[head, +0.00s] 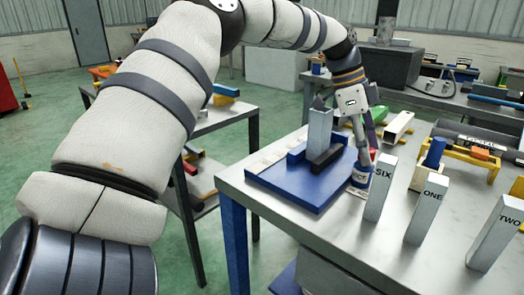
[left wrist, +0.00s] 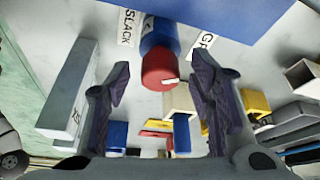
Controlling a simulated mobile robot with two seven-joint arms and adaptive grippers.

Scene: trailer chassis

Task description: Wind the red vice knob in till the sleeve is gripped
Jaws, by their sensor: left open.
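The vice has a blue base plate (head: 290,190) on the grey bench. A grey square sleeve (head: 319,128) stands upright between its blue and dark jaws; whether they touch it I cannot tell. The red knob (left wrist: 158,72) shows in the left wrist view, with a white pointer mark, on the end of a blue cylinder (left wrist: 158,35). A SLACK label (left wrist: 127,28) is left of the cylinder, a partly hidden label to its right. My left gripper (head: 366,152) is open, its fingers on either side of the knob with gaps visible. My right gripper is out of view.
Grey posts marked SIX (head: 380,190), ONE (head: 427,208) and TWO (head: 496,236) stand close to the right of the vice. A yellow stand (head: 462,160) is farther right. The bench's front left edge is near the base plate.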

